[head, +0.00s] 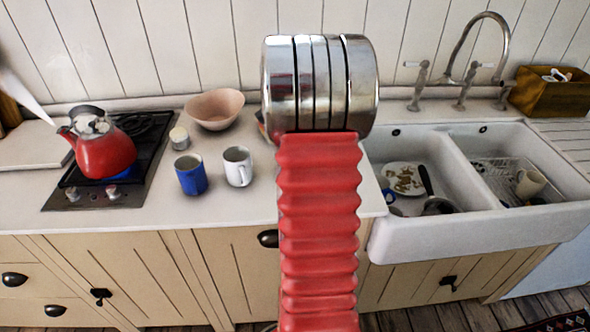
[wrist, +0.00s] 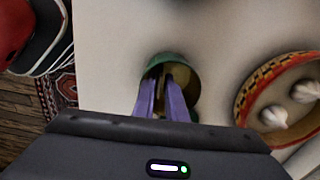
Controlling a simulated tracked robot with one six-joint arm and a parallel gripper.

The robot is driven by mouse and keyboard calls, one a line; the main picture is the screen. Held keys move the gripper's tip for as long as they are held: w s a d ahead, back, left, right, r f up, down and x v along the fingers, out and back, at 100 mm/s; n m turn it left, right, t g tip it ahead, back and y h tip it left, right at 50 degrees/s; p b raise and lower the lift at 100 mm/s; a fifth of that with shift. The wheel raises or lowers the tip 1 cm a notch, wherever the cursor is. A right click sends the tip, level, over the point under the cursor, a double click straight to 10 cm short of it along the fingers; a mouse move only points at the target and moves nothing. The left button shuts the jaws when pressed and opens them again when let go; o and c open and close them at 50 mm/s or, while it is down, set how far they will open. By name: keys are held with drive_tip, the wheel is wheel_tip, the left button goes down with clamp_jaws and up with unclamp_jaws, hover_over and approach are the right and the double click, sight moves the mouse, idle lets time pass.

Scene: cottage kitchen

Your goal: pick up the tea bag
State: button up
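My gripper (wrist: 163,72) shows in the wrist view as two purple fingers pointing down into a round green-rimmed container (wrist: 189,62). A narrow gap shows between the fingers. Something dull yellow-brown lies inside the container around the fingertips. I cannot make out a tea bag for sure, nor whether the fingers touch or hold anything. In the head view my own arm hides the gripper and the container.
A patterned basket (wrist: 245,100) with garlic-like bulbs stands close right of the container. In the head view, a blue mug (head: 190,176), a white mug (head: 238,168), a pink bowl (head: 215,110) and a red kettle (head: 104,153) stand left; a double sink (head: 410,228) is right.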

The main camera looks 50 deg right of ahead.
drive_tip(key=shift+c, duration=1.3)
drive_tip(key=shift+r, duration=0.15)
wheel_tip(320, 180, up, 10)
drive_tip(key=shift+f, duration=0.1)
drive_tip(key=shift+s, duration=0.1)
idle(1.2)
